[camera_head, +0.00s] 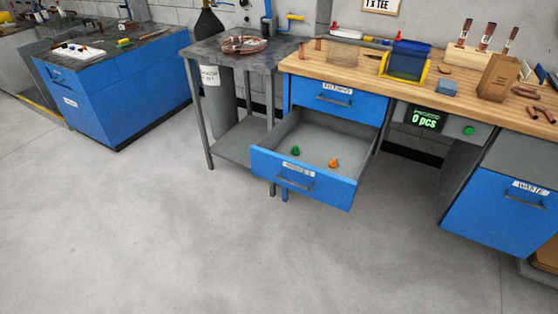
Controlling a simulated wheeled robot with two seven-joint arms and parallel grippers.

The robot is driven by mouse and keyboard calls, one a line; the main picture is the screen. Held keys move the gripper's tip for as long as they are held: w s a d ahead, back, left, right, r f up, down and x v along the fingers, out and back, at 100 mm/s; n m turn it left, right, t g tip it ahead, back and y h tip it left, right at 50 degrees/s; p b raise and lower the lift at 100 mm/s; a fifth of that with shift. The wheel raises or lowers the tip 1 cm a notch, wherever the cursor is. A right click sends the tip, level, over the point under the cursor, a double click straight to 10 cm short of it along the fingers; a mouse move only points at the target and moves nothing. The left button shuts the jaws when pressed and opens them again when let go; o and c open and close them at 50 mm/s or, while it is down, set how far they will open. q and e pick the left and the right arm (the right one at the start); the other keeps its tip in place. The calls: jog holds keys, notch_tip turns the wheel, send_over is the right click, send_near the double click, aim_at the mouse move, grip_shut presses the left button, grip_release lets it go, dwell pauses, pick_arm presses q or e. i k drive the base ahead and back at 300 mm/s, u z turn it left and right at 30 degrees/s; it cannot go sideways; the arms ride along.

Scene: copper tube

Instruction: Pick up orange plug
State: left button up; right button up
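The orange plug (333,163) is small and lies on the grey floor of an open blue drawer (303,181), toward the drawer's right side. A green plug (295,151) lies in the same drawer, to the left of the orange plug and apart from it. The drawer's front panel has a handle and a white label. Neither of my grippers shows in the head view.
A wooden-topped workbench (433,80) stands above and behind the drawer, holding a blue and yellow bin (404,62) and other items. A dark metal table (236,50) stands to the left. A blue cabinet (125,90) is farther left. The floor in front is clear.

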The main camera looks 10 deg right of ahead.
aim_at(332, 165)
jog(key=u, duration=0.9)
jog(key=i, duration=3.05)
jog(key=z, duration=2.7)
